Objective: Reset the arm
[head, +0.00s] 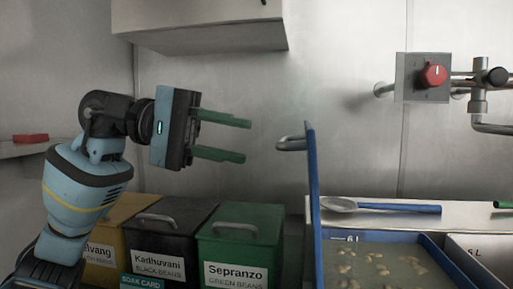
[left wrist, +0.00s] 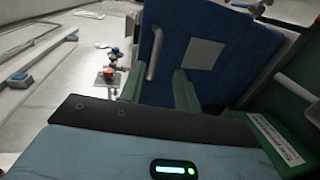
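My left gripper (head: 222,137) is raised in front of the back wall, with its two green fingers apart and pointing right. Nothing is between the fingers in the head view. It is above the green Sepranzo bin (head: 270,222) and left of an upright blue panel (head: 313,200) with a metal handle (head: 291,143), not touching them. In the left wrist view the fingers (left wrist: 160,92) also show apart, with the blue panel (left wrist: 205,25) beyond them. My right gripper is in neither view.
A black Kadhuvani bin (head: 185,212) and a yellow bin (head: 122,209) stand left of the green one. A wall cabinet (head: 200,25) hangs above. At right are a tray with scattered beans (head: 425,240), a blue-handled scoop (head: 385,208), and a red knob (head: 432,76) with pipes.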

